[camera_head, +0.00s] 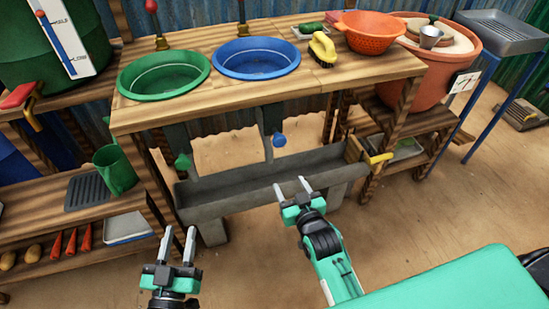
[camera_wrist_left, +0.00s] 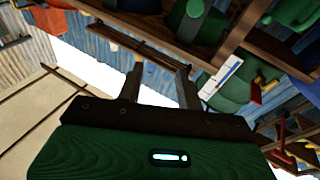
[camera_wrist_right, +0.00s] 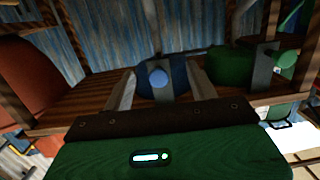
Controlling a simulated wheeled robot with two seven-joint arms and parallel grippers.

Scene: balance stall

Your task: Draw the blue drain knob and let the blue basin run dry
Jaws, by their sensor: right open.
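The blue basin (camera_head: 257,75) is set in the wooden counter, right of the green basin. I cannot tell how much water it holds. The blue drain knob (camera_head: 279,140) hangs below it, on the front of a grey drain piece above the trough. My right gripper (camera_head: 292,187) is open and empty, apart from the knob and lower in the head view. In the right wrist view the blue knob (camera_wrist_right: 158,77) shows beyond and between the fingers, with the blue basin's underside behind it. My left gripper (camera_head: 178,243) is open and empty, low at the left, away from both basins.
The green basin (camera_head: 163,82) has its own green knob (camera_head: 183,162) left of the blue one. A grey trough (camera_head: 245,190) runs below both. A yellow brush (camera_head: 322,47) and an orange colander (camera_head: 370,33) stand on the counter. A green jug (camera_head: 115,168) stands on the left shelf.

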